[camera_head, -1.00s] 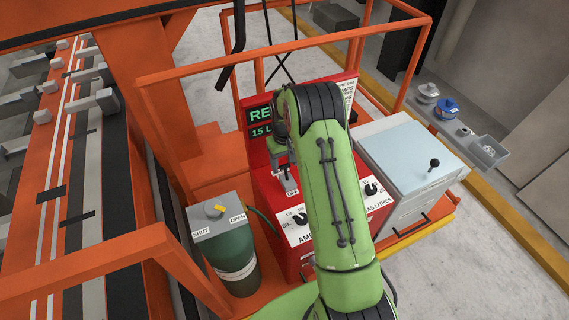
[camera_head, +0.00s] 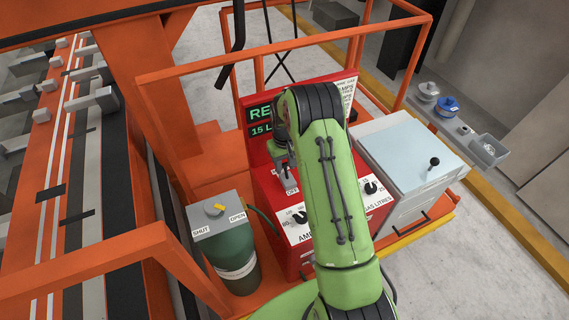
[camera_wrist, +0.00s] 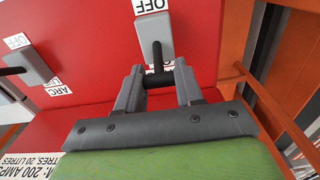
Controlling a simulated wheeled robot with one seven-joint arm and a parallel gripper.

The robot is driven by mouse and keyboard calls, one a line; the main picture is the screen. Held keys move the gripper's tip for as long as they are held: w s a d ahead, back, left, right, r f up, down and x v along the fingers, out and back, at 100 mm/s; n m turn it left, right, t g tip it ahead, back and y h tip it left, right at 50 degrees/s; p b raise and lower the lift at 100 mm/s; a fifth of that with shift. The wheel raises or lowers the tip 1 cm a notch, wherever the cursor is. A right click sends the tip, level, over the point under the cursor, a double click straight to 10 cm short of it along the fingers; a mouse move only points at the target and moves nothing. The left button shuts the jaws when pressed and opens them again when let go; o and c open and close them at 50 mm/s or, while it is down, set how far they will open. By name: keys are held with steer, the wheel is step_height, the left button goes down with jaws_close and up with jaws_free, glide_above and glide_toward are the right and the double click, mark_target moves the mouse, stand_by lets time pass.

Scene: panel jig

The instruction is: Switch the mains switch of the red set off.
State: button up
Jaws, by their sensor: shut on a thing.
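The red set (camera_head: 265,185) stands on the orange platform with a red upright panel behind it. A switch with a grey plate (camera_wrist: 153,37) and a black-gripped lever (camera_wrist: 158,79) is on its red surface, with an OFF label at one end of the plate. My gripper (camera_wrist: 158,84) has its two grey fingers closed around the black grip. In the head view my gripper (camera_head: 286,172) is over the set's left part, partly hidden by my green arm.
A second grey switch (camera_wrist: 31,64) with OFF and ARC labels is beside it. Dials (camera_head: 300,218) are on the set's front. A green bottle (camera_head: 236,262) with a yellow valve handle stands left, a grey-blue cabinet (camera_head: 405,155) right. Orange rails (camera_head: 290,45) surround the platform.

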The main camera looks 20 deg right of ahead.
mark_target(287, 174)
steer(key=shift+f+b, duration=0.1)
steer(key=shift+b, duration=0.3)
steer(key=t+b, duration=0.1)
steer(key=b, duration=0.2)
steer(key=s+t+b, duration=0.1)
steer(key=t+b, duration=0.1)
steer(key=b, duration=0.1)
steer(key=shift+s+f, duration=0.15)
steer(key=shift+f, duration=0.05)
steer(key=s+t+b, duration=0.1)
steer(key=b, duration=0.4)
steer(key=s+t+b, duration=0.1)
steer(key=t+b, duration=0.1)
steer(key=b, duration=0.2)
steer(key=shift+f+b, duration=0.1)
steer(key=shift+b, duration=0.25)
steer(key=s+t+b, duration=0.1)
steer(key=t+b, duration=0.1)
steer(key=b, duration=0.5)
steer(key=shift+s+t, duration=0.15)
steer(key=shift+t, duration=0.25)
steer(key=t+b, duration=0.1)
steer(key=b, duration=0.2)
steer(key=shift+s, duration=0.3)
steer(key=shift+r+t+b, duration=0.2)
steer(key=shift+t+b, duration=0.1)
steer(key=shift+b, duration=0.15)
steer(key=o, duration=1)
steer(key=shift+o, duration=0.2)
steer(key=shift+s+r, duration=0.1)
